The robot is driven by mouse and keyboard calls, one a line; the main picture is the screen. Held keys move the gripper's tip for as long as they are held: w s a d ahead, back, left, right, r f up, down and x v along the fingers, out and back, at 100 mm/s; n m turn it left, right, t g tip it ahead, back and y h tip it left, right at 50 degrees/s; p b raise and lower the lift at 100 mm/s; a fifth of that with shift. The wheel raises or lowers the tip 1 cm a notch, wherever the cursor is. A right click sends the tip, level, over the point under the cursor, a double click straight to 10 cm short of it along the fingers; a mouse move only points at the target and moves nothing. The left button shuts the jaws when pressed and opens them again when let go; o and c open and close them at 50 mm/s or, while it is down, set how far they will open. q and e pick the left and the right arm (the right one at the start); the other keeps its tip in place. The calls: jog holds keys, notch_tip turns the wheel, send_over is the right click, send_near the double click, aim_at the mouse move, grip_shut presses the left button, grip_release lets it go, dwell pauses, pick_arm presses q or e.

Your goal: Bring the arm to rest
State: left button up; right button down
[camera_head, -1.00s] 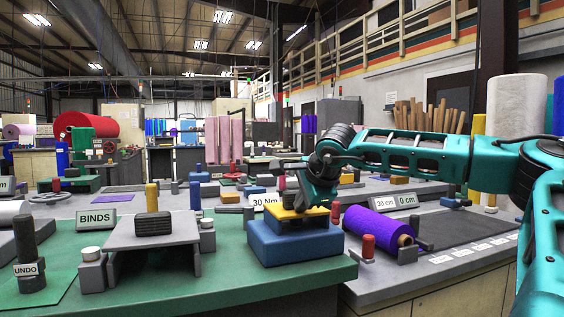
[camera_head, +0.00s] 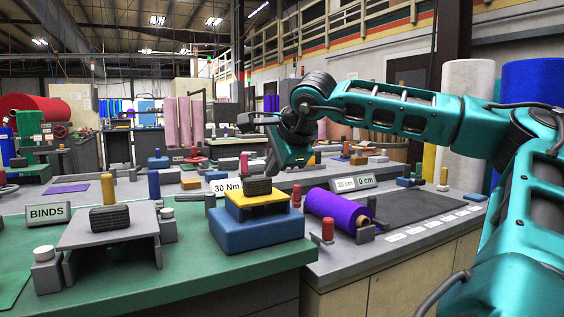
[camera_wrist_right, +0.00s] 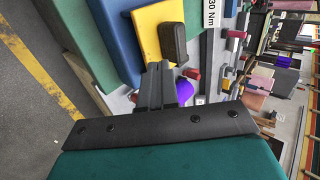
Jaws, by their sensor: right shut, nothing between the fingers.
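My right arm comes in from the right in the head view, and its teal hand points down. The right gripper (camera_wrist_right: 160,88) shows shut and empty in the right wrist view; in the head view its fingertips are hard to make out behind the yellow stand. A ribbed black block (camera_head: 258,187) lies on the yellow stand (camera_head: 240,204) on top of a blue block (camera_head: 256,234). The black block (camera_wrist_right: 173,42) also shows in the wrist view, just beyond the fingers and apart from them. My left gripper is not in view.
A purple felt roll (camera_head: 335,209) lies on the grey bench at right, near a red peg (camera_head: 328,230). A grey stand (camera_head: 85,235) with another black block (camera_head: 109,218) is at left by the BINDS sign (camera_head: 47,213). The green bench front is clear.

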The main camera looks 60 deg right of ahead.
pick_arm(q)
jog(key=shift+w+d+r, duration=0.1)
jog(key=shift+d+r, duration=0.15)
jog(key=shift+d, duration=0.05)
pick_arm(e)
jog(key=shift+s+a+r, duration=0.25)
jog(key=shift+s+a, duration=0.05)
jog(key=shift+s, duration=0.25)
jog(key=shift+s+a+r, duration=0.25)
jog(key=shift+s, duration=0.25)
jog(key=shift+s+a+r, duration=0.25)
jog(key=shift+s+a, duration=0.05)
jog(key=shift+s, duration=0.25)
